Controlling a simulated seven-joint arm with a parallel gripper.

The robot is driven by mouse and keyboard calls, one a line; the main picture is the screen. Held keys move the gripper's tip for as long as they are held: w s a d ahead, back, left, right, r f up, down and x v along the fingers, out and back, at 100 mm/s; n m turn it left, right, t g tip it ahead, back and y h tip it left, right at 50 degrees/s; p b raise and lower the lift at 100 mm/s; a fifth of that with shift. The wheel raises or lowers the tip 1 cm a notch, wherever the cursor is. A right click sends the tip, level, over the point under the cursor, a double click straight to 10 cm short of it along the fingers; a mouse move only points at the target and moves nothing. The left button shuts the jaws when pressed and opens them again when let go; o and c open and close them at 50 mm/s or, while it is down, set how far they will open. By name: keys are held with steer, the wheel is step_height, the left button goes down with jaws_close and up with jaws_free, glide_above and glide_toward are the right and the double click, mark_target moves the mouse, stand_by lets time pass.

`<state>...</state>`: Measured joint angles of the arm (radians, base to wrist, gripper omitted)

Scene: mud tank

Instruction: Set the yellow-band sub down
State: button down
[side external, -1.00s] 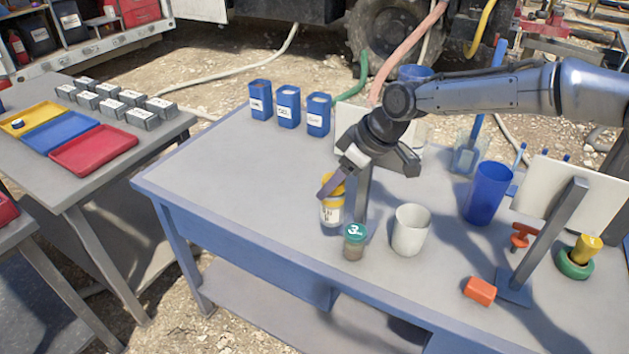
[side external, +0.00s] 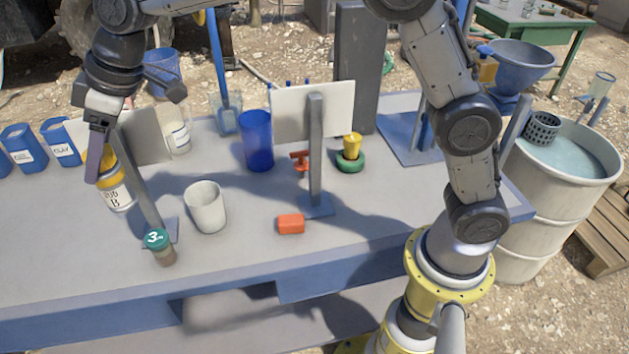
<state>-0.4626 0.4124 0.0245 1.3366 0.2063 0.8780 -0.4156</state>
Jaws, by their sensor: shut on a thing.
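My gripper (side external: 97,163) is at the left of the side external view. It is shut on the yellow-band sub (side external: 116,194), a clear jar with a yellow band and a white label reading "Sub B". The jar looks slightly tilted in the picture. I cannot tell whether its base touches the table (side external: 70,255) or hangs just above it. Part of its top is hidden by the finger. A small jar with a green lid marked 3 (side external: 160,250) stands to its lower right. A white cup (side external: 206,208) stands further right.
A board stand's post (side external: 140,190) rises close to the right of the held jar. Blue labelled boxes (side external: 25,148) stand behind. A blue cup (side external: 257,142), a second board (side external: 312,110) and an orange block (side external: 291,224) are further right. The table's front left looks clear.

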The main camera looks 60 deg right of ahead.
step_height(320, 180, up, 10)
steer(key=shift+f, duration=0.25)
steer(key=d+r+m+h, duration=0.1)
steer(key=d+r+m, duration=0.25)
steer(key=d, duration=0.95)
steer(key=s+d+r+m+t+h, duration=0.1)
steer(key=s+d+r+m+h, duration=0.15)
steer(key=s+d, duration=0.7)
steer(key=s+d+r+m+t+h, duration=0.1)
steer(key=s+d+r+m, duration=0.15)
steer(key=s+d, duration=0.75)
steer(key=s+d+f+m+h, duration=0.25)
steer(key=s+d+m, duration=0.25)
steer(key=s+d, duration=0.4)
steer(key=s+a+f+m+g+h, duration=0.1)
steer(key=s+a+f+m, duration=0.15)
steer(key=s, duration=0.35)
steer(key=s+a+f+m+g, duration=0.1)
steer(key=s+f+m, duration=0.15)
steer(key=s, duration=0.35)
step_height(320, 180, down, 19)
steer(key=w+d+f, duration=0.9)
steer(key=d+f, duration=0.1)
steer(key=f, duration=0.3)
